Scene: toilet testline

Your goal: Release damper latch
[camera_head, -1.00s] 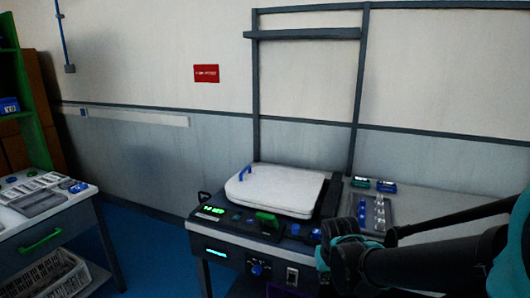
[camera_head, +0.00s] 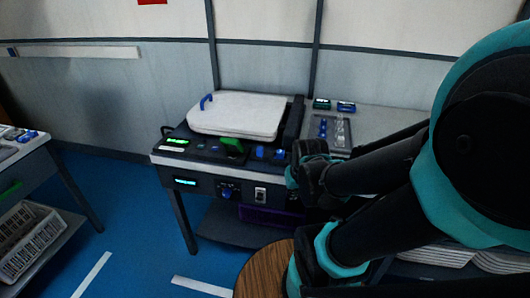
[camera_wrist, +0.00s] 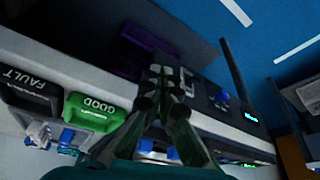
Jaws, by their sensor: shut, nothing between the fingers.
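The test bench (camera_head: 222,176) carries a white toilet seat lid (camera_head: 238,115), lying closed with a blue handle (camera_head: 206,101) at its left. A green lever-like part (camera_head: 232,146) sits at the lid's front edge. I cannot tell which part is the damper latch. My gripper (camera_head: 304,172) is at the bench's front right, right of the green part and apart from the lid. In the wrist view its fingers (camera_wrist: 165,82) are shut and empty in front of the bench's front face. The arm hides part of the bench's right end.
In the wrist view, a green GOOD bin (camera_wrist: 94,112) and a black FAULT bin (camera_wrist: 30,92) lie left. A blue knob (camera_head: 226,194) and white switch (camera_head: 260,195) are on the front panel. A purple bin (camera_head: 268,217) is below. Blue floor (camera_head: 135,235) is free at left.

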